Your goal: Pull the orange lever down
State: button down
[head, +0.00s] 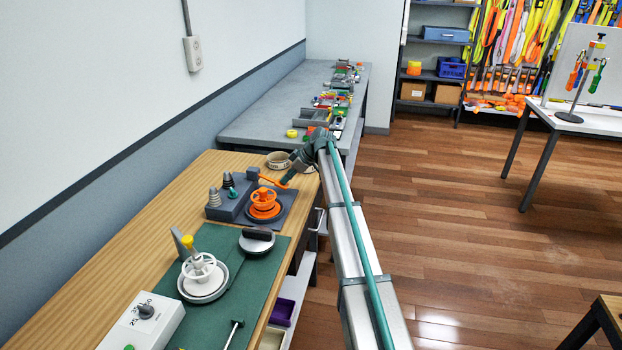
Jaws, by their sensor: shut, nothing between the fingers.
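The orange lever (270,181) is a thin bar at the far end of the wooden bench. It runs from a dark grey block (253,173) toward the right and slopes slightly down to its free end. My gripper (289,181) is shut, pointing down and left, with its fingertips close to the lever's right end. From this view I cannot tell whether they touch it. The fingertips are small and dark here. Below the lever stands an orange spoked wheel on an orange round base (264,210).
A grey box (228,210) with ribbed cones stands left of the orange wheel. A tape roll (279,160) lies behind the lever. Nearer are a white wheel (199,267) and a round dark-handled piece (257,241) on a green mat (217,238). A grey bench (260,119) continues beyond.

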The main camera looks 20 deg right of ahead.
jog(key=shift+a+f+b, duration=0.1)
jog(key=shift+f+b, duration=0.3)
jog(key=shift+f, duration=0.25)
jog(key=shift+a+f, duration=0.1)
jog(key=shift+f, duration=0.05)
jog(key=shift+r, duration=0.4)
jog(key=b+v, duration=0.1)
jog(key=v, duration=1.2)
jog(key=shift+d, duration=0.3)
jog(key=shift+r, duration=0.1)
